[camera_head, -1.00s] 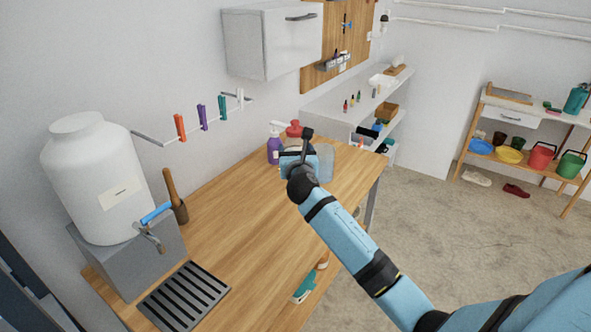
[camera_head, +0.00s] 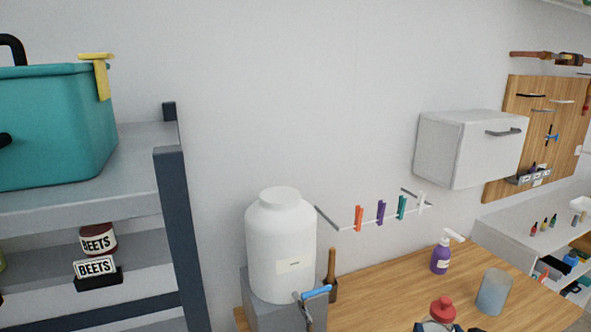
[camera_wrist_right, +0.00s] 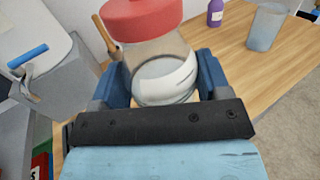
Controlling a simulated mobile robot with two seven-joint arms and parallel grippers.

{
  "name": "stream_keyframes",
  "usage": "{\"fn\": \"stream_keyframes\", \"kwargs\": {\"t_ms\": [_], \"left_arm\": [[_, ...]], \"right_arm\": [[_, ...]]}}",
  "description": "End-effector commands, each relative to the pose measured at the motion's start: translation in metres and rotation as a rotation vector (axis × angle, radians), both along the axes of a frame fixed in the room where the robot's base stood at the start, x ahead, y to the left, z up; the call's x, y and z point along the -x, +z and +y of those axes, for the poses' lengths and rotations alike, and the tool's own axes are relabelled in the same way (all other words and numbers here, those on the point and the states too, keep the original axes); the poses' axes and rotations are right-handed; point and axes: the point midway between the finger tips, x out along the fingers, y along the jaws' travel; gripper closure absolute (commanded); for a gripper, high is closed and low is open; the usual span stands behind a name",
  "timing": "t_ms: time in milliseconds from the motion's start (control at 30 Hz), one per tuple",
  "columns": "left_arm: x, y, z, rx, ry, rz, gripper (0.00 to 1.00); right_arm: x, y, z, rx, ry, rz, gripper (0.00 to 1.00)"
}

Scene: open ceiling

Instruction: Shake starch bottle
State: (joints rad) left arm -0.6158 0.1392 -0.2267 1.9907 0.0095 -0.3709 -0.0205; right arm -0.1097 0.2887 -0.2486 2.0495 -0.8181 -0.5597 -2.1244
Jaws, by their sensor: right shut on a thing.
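The bottle has a red cap and a clear body with whitish contents and a pale label (camera_wrist_right: 165,75). Its red cap (camera_head: 442,309) shows at the bottom edge of the head view, and most of its body is cut off there. My right gripper (camera_wrist_right: 166,84) is shut on the bottle, with one blue finger on each side of the body. The bottle looks roughly upright in the right wrist view. In the head view only bits of the gripper show beside the bottle. My left gripper is not in view.
A grey shelf unit (camera_head: 178,220) with a teal pot (camera_head: 50,128) stands at the left. A wall cabinet (camera_head: 465,150) hangs above.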

Motion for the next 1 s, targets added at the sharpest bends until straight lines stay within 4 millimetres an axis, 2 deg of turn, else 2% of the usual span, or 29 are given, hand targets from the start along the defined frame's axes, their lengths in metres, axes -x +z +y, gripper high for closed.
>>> {"fn": "stream_keyframes", "kwargs": {"t_ms": [33,100,233,267,300,367,400,433,500,533,567,600,700,733,767,833,867,900,933,967,1000], "left_arm": [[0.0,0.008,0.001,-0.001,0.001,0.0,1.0],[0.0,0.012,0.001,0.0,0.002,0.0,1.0],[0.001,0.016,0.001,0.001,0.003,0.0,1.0],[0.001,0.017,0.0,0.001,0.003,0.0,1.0],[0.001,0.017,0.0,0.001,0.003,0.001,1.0],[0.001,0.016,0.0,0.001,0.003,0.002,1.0],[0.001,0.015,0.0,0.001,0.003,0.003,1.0],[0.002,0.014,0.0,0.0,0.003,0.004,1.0],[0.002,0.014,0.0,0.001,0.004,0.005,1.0],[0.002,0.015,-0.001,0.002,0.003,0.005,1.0],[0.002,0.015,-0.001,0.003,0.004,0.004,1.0],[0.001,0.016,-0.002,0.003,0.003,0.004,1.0],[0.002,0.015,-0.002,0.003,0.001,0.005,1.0],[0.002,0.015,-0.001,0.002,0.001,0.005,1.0],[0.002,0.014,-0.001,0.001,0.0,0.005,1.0],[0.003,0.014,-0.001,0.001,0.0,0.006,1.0],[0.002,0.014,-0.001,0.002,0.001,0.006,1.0],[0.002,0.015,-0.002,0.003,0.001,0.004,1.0],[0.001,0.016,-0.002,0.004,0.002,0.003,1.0],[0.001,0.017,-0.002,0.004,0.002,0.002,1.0],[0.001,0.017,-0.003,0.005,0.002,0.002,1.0]], "right_arm": [[0.018,0.004,0.011,-0.001,0.031,0.003,0.63],[0.035,0.005,0.024,0.0,0.067,0.0,0.63],[0.057,0.009,0.039,0.001,0.109,-0.003,0.63],[0.059,0.021,0.04,0.004,0.118,-0.01,0.63],[0.062,0.046,0.042,0.008,0.127,-0.017,0.63],[0.064,0.07,0.044,0.007,0.131,-0.016,0.63],[0.065,0.07,0.045,0.003,0.129,-0.006,0.63],[0.066,0.056,0.045,-0.002,0.124,0.004,0.63],[0.067,0.01,0.046,-0.008,0.118,0.017,0.63],[0.066,0.004,0.045,-0.006,0.118,0.01,0.63],[0.066,0.002,0.045,-0.003,0.12,0.005,0.63],[0.065,0.01,0.044,0.002,0.125,-0.006,0.63],[0.064,0.065,0.044,0.01,0.132,-0.019,0.63],[0.064,0.071,0.044,0.007,0.13,-0.014,0.63],[0.065,0.069,0.045,0.003,0.128,-0.007,0.63],[0.066,0.026,0.045,-0.006,0.117,0.015,0.63],[0.067,0.01,0.045,-0.008,0.118,0.017,0.63],[0.066,0.003,0.045,-0.005,0.118,0.008,0.63],[0.065,0.003,0.044,-0.002,0.121,0.003,0.63],[0.064,0.01,0.044,0.002,0.124,-0.006,0.63],[0.064,0.032,0.044,0.008,0.13,-0.015,0.63]]}}
